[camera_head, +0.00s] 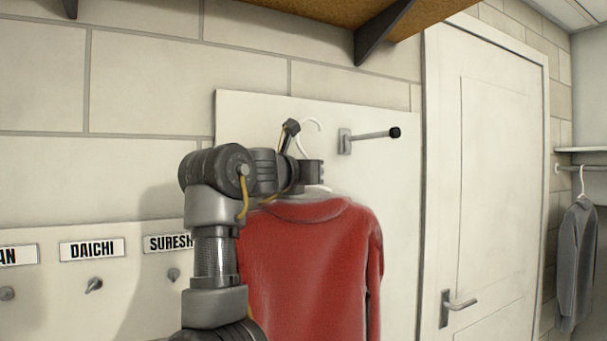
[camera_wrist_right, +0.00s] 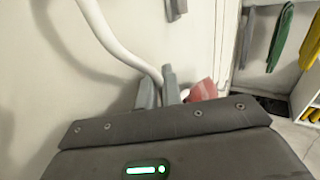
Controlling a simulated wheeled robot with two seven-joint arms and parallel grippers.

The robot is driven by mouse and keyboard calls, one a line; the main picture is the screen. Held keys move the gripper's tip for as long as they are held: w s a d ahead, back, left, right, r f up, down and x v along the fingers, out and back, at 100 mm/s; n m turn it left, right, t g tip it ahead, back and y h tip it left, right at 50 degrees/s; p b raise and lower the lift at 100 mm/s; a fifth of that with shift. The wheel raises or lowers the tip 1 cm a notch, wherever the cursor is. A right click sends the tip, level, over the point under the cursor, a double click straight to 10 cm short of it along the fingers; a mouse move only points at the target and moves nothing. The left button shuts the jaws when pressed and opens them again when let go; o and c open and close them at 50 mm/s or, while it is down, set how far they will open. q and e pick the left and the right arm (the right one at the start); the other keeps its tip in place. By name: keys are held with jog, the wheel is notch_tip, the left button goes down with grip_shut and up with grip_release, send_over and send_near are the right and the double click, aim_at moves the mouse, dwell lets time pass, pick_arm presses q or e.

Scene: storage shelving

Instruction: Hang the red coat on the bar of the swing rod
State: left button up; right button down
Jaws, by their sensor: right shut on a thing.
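The red coat (camera_head: 312,262) hangs from a white hanger (camera_head: 312,125), whose hook curves up above my gripper. My right gripper (camera_head: 316,172) is shut on the hanger just above the coat's collar. In the right wrist view, the white hanger (camera_wrist_right: 118,48) runs down between the gripper's fingers (camera_wrist_right: 160,90), and a bit of the red coat (camera_wrist_right: 203,90) shows beyond them. The swing rod (camera_head: 372,136) sticks out from a white panel, with a black knob at its end. The hanger hook is left of the rod and apart from it in the picture. My left gripper is out of view.
A wooden shelf (camera_head: 290,12) on dark brackets is overhead. A white door (camera_head: 497,190) stands to the right. A grey garment (camera_head: 577,255) hangs at the far right. Name-labelled pegs (camera_head: 94,284) line the left wall. The panel around the rod is clear.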

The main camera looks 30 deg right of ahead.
jog(key=shift+s+d+r, duration=0.1)
jog(key=shift+s+d, duration=0.05)
jog(key=shift+d, duration=0.65)
jog(key=shift+s+d+r, duration=0.1)
jog(key=shift+d, duration=0.7)
jog(key=shift+s+d+p, duration=0.15)
jog(key=shift+d+p, duration=0.35)
jog(key=shift+d, duration=0.8)
jog(key=shift+s+d+p, duration=0.2)
jog(key=shift+d+p, duration=0.65)
jog(key=shift+d, duration=0.75)
jog(key=shift+s+d+p, duration=0.15)
jog(key=shift+d+p, duration=0.65)
jog(key=shift+d, duration=0.75)
jog(key=shift+f+b, duration=0.95)
jog(key=shift+f, duration=0.2)
jog(key=shift+d, duration=0.1)
jog(key=c, duration=1.5)
grip_release()
jog(key=shift+s, duration=0.1)
